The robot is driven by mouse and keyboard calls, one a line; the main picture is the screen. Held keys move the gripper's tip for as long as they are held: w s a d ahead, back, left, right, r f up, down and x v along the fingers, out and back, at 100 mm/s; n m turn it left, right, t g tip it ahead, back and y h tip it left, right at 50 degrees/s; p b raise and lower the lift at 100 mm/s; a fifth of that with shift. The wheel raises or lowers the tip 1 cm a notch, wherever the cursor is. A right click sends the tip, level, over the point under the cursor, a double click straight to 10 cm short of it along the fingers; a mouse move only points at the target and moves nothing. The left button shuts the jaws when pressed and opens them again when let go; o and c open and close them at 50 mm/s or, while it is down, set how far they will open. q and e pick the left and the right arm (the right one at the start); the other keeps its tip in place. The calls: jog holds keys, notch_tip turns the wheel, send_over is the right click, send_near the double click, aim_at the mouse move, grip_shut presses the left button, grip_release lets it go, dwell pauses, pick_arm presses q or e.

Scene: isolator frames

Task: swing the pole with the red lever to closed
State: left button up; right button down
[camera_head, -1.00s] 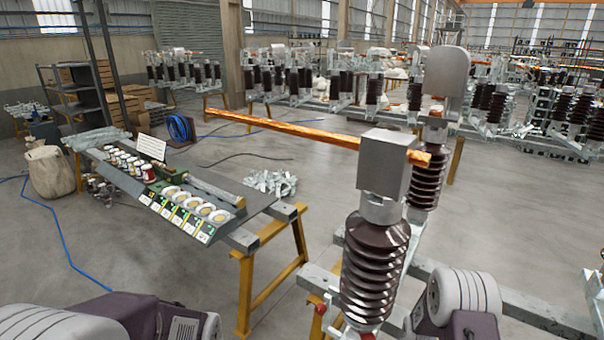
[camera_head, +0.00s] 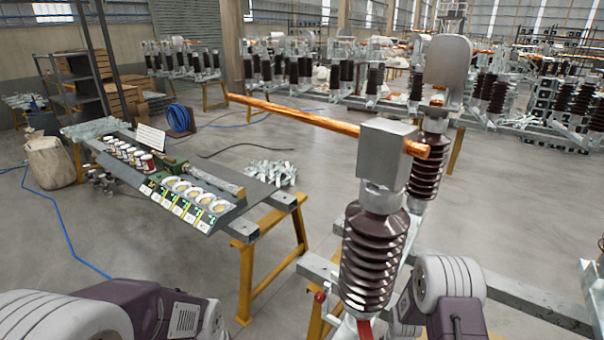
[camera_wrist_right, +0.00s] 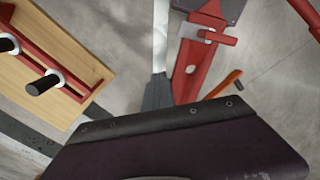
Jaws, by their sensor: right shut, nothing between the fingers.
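The copper pole (camera_head: 300,116) runs from the head of the near brown insulator (camera_head: 368,255) out to the far left, its left end free in the air, away from the other insulator. A red part (camera_head: 365,328) shows at the foot of the near insulator. In the right wrist view a red lever-like part (camera_wrist_right: 208,35) stands near the top, beside a pale metal strip. My right gripper (camera_wrist_right: 157,93) appears shut and empty, partly hidden by my purple wrist housing; contact with the lever cannot be judged. My left arm shows at lower left; its gripper is out of view.
A work table (camera_head: 265,195) on yellow trestles, with small parts, stands left of the near insulator. A second brown insulator (camera_head: 428,170) stands behind it. The wrist view shows a wooden board (camera_wrist_right: 60,65) with a red rail. Open floor lies beyond.

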jog(key=shift+s+a, duration=0.2)
jog(key=shift+a, duration=0.8)
jog(key=shift+s+a, duration=0.15)
jog(key=shift+a, duration=1.2)
jog(key=shift+a, duration=1.5)
